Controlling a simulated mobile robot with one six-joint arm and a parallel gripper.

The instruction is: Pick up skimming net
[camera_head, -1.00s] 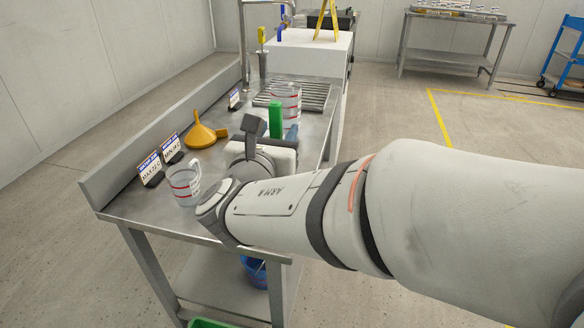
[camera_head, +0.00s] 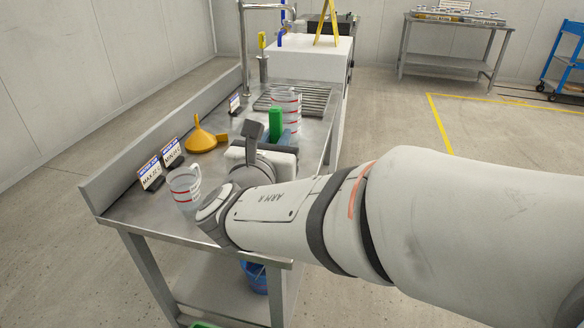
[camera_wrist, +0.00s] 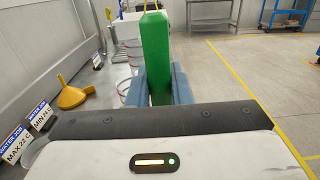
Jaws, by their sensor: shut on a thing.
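My gripper (camera_wrist: 160,88) is shut on a green upright block (camera_wrist: 155,45), its blue-grey fingers on either side of it. The green block looks like a handle, perhaps the skimming net's. No net or hoop shows in either view. In the head view the green block (camera_head: 276,123) stands up beyond my wrist, above the metal table. My gripper (camera_head: 286,136) is mostly hidden there behind my wrist. Whether the held thing touches the table cannot be told.
On the metal table (camera_head: 150,217) are a clear jug (camera_head: 185,188), label signs (camera_head: 160,168), a yellow funnel (camera_head: 203,137) and clear jugs (camera_head: 288,100) behind the green block. A tap (camera_head: 244,50) stands farther back. A blue bucket (camera_head: 255,277) sits below.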

